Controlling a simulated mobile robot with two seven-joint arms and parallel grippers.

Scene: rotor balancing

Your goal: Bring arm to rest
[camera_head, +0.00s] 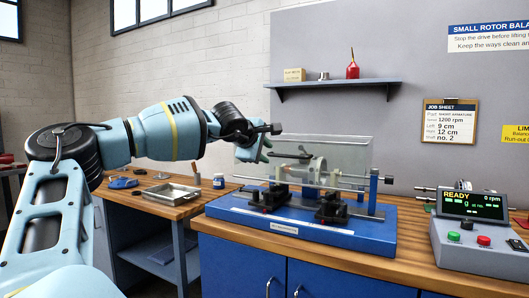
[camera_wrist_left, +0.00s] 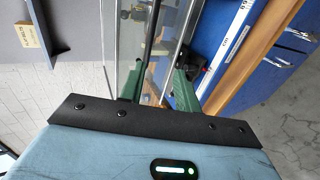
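My left gripper (camera_head: 264,147) is at the left end of the clear guard (camera_head: 340,155) of the balancing machine (camera_head: 300,225). Its two green fingers stand apart in the left wrist view (camera_wrist_left: 155,85), with the guard's clear panel and a dark bar seen beyond and between them. I see nothing gripped, though contact with the guard cannot be made out. Behind the clear guard a rotor (camera_head: 317,168) sits on the machine's black supports. My left arm reaches in from the left, bent at the elbow. My right gripper is not in view.
The control box (camera_head: 470,240) reads READY and 0 rpm.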

